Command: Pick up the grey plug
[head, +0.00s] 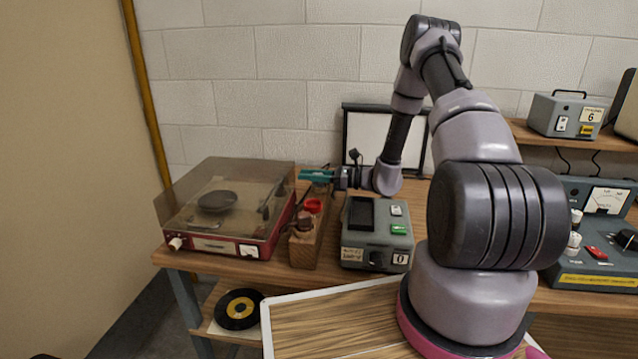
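I cannot make out a clearly grey plug in the head view. A wooden block (303,251) stands on the table between the record player and the grey device. It carries a red round piece (313,206) and a dark brownish piece (304,222). My gripper (312,175), with teal fingers, is above the far end of the block, pointing left. The fingers are seen nearly edge-on, so their gap and anything between them cannot be made out. My gripper and wrist hide part of the block's far end.
A red record player (222,243) with a clear lid stands left of the block. A grey device (377,249) with a dark slot and green button stands close on the right. A framed panel (366,128) leans on the wall behind. A meter box (599,276) is far right.

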